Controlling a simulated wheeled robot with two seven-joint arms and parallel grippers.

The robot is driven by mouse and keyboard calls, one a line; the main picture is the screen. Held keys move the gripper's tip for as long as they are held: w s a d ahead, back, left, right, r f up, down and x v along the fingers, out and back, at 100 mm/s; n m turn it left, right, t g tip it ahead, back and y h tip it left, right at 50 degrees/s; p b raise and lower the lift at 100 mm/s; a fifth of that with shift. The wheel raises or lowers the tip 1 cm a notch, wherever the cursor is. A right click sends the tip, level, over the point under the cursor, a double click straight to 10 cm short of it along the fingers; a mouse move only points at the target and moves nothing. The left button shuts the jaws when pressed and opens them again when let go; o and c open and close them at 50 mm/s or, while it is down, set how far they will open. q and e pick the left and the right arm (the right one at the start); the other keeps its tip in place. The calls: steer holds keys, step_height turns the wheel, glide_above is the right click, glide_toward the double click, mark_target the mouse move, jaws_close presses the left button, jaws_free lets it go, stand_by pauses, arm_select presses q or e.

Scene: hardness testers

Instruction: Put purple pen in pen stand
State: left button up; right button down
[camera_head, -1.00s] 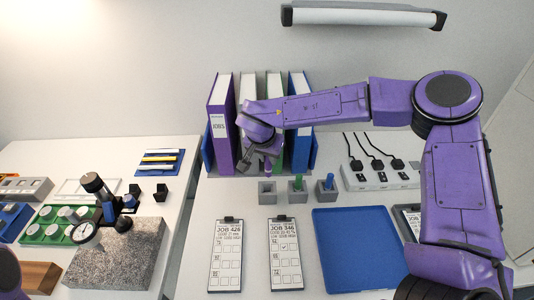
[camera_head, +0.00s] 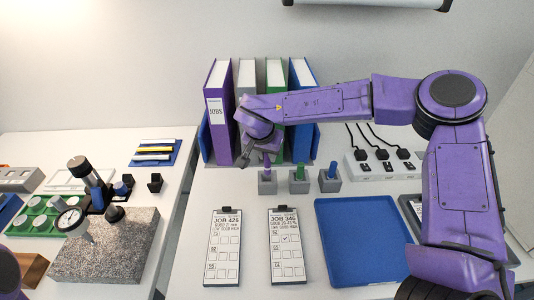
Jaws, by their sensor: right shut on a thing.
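The purple pen (camera_head: 267,164) is upright at the leftmost grey pen stand (camera_head: 267,187). Its lower end meets the top of the stand; how deep it sits I cannot tell. My right gripper (camera_head: 257,151) is shut on the purple pen, reaching in from the right in front of the binders. Its fingers are partly hidden by the wrist. A green pen (camera_head: 299,172) stands in the middle stand and a blue pen (camera_head: 332,170) in the right one. My left gripper is out of view.
A purple binder (camera_head: 218,115) and other binders stand close behind the gripper. A blue tray (camera_head: 362,245) and job clipboards (camera_head: 224,248) lie in front. A power strip (camera_head: 383,164) is to the right. A granite block (camera_head: 105,248) with a dial gauge is at left.

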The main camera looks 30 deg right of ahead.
mark_target(266, 162)
steer(key=shift+f, duration=0.2)
steer(key=shift+f+b, duration=0.7)
steer(key=shift+f, duration=1.65)
steer(key=c, duration=0.9)
jaws_free()
steer(key=shift+r, duration=0.1)
steer(key=v, duration=1)
steer(key=shift+r, duration=0.15)
